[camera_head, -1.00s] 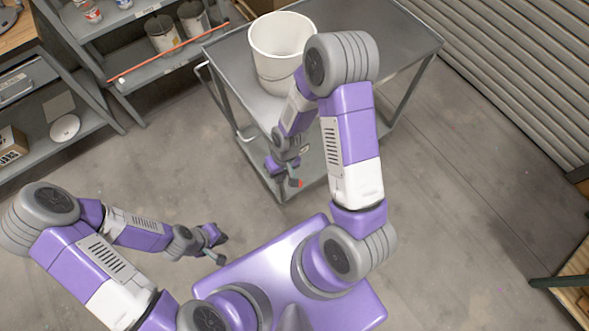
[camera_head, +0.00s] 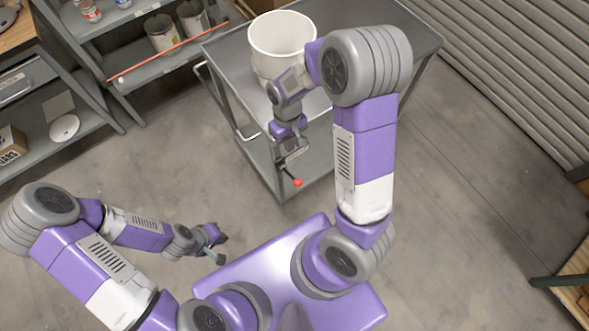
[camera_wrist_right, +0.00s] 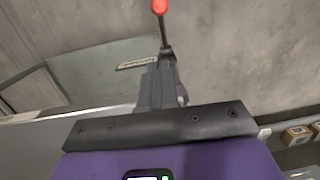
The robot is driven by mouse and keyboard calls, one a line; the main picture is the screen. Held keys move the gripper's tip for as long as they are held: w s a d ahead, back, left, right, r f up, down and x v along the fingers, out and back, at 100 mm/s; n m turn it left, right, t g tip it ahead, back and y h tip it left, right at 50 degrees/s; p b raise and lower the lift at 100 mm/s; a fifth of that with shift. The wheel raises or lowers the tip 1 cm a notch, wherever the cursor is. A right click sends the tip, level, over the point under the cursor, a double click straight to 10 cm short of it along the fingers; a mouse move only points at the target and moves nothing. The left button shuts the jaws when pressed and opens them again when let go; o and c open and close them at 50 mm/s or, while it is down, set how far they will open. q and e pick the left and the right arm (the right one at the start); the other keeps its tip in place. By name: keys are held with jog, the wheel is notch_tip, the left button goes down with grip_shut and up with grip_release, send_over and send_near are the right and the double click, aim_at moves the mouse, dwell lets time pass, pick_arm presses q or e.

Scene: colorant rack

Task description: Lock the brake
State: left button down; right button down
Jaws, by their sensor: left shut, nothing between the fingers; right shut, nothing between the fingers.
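The brake lever is a dark rod with a red knob (camera_head: 298,183), at the near end of the grey cart (camera_head: 225,70). The knob also shows at the top of the right wrist view (camera_wrist_right: 159,7), with the rod running down toward the fingers. My right gripper (camera_head: 290,158) is shut and points down just behind the knob. In the wrist view the shut fingers (camera_wrist_right: 163,65) overlap the rod's lower end; I cannot tell whether they touch it. My left gripper (camera_head: 220,249) is shut and empty over the floor, far left of the lever.
A white bucket (camera_head: 281,36) stands on the cart's top, close behind my right forearm. The cart's lower shelf (camera_head: 316,165) lies beside my right gripper. A grey shelf rack (camera_head: 160,67) with cans stands at the upper left. The floor right of the cart is clear.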

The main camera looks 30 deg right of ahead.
jog(key=b, duration=0.2)
send_near(290, 175)
jog(key=f, duration=0.1)
jog(key=shift+s+d+f, duration=0.15)
jog(key=shift+s+f, duration=1.2)
jog(key=shift+s, duration=0.2)
